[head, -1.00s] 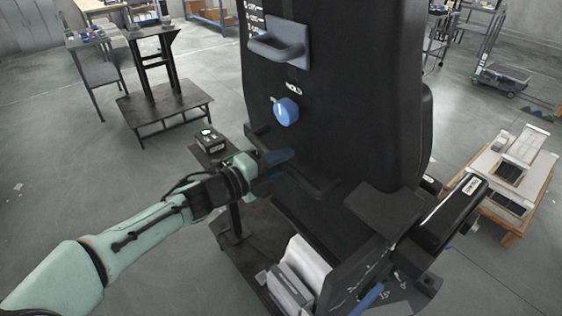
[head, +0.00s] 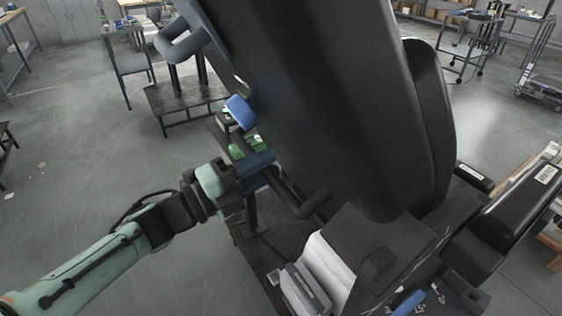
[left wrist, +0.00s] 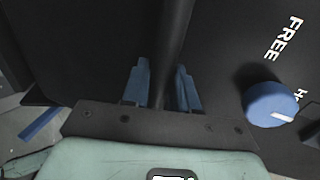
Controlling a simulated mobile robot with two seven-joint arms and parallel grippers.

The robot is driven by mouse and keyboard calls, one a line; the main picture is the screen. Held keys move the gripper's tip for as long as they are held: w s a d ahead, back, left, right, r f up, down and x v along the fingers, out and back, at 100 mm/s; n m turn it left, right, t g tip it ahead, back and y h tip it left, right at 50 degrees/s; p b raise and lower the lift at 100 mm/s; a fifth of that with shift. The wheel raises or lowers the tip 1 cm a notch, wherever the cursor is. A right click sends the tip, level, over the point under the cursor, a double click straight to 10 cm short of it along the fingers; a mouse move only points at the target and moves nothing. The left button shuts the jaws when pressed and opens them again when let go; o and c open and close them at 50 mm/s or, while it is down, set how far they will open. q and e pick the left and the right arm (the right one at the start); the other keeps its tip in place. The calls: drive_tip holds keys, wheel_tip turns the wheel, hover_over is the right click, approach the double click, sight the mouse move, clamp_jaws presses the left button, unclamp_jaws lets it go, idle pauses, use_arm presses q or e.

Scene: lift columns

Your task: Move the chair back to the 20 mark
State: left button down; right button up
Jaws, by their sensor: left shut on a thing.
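The chair back (head: 330,90) is a large black padded panel, tilted with its top toward the left in the head view. A black bar (head: 292,200) crosses its near face low down. My left gripper (head: 262,163) is shut on this bar; in the left wrist view the bar (left wrist: 175,40) runs between the blue fingers (left wrist: 161,85). A blue knob (head: 240,112) is above the gripper; in the left wrist view the knob (left wrist: 272,104) is beside the word FREE. A scale with small numbers (head: 420,298) and a blue pointer (head: 408,303) is at the chair's lower side; the reading is unclear.
A grey handle (head: 183,40) is higher on the chair back. A black armrest (head: 515,205) juts out at the right. A dark low table (head: 185,98) stands behind at left, and a cart (head: 470,50) at the far right.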

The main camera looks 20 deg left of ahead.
use_arm(q)
drive_tip(key=shift+s+a+f, duration=0.15)
drive_tip(key=shift+s+f, duration=0.1)
drive_tip(key=shift+f, duration=0.05)
drive_tip(key=c, duration=1)
unclamp_jaws()
drive_tip(key=shift+w, duration=0.1)
drive_tip(key=shift+r, duration=0.1)
drive_tip(key=p+v, duration=0.1)
drive_tip(key=v, duration=1.2)
